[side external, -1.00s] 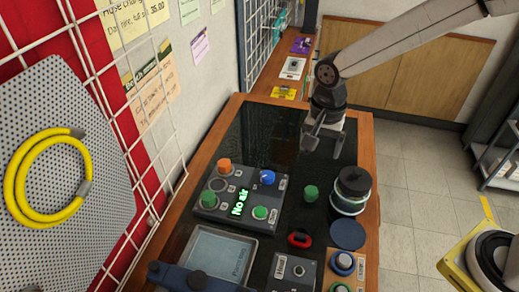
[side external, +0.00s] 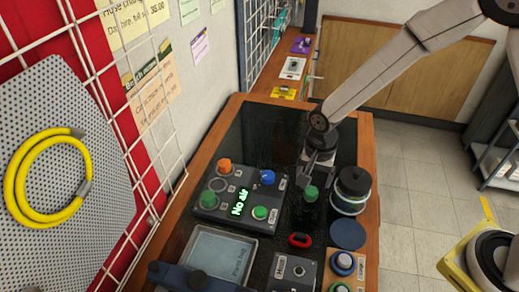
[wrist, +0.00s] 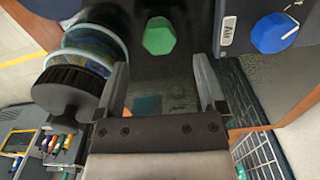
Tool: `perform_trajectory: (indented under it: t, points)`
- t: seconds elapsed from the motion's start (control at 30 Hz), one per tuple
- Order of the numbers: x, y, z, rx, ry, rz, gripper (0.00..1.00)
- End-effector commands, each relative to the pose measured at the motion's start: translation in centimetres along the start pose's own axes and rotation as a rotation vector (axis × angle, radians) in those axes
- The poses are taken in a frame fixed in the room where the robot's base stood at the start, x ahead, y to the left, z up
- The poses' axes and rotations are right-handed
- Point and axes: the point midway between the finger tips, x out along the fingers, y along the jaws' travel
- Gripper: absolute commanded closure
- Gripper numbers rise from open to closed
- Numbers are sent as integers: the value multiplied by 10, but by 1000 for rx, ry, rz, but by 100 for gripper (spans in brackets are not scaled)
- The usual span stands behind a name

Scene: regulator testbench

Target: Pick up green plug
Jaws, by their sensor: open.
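The green plug (side external: 311,194) stands alone on the dark bench mat, between the control box and a black-capped jar. It also shows in the wrist view (wrist: 158,36), just beyond the fingertips and roughly centred between them. My gripper (side external: 315,176) is open and empty, low over the mat right behind the plug. In the wrist view my gripper (wrist: 160,68) has both fingers apart with nothing between them. I cannot tell whether a finger touches the plug.
The black-capped jar (side external: 352,188) stands close on the right. The control box (side external: 239,199), with orange, blue and green knobs and a "No air" display, is on the left. A red ring-like item (side external: 300,240) and a dark blue disc (side external: 347,235) lie nearer the camera.

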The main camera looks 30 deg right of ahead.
Motion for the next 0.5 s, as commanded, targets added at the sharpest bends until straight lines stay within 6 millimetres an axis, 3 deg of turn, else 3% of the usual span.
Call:
perform_trajectory:
  t: [0.5]
  points:
    - [18, 0, 1, 0, 0, 0, 10]
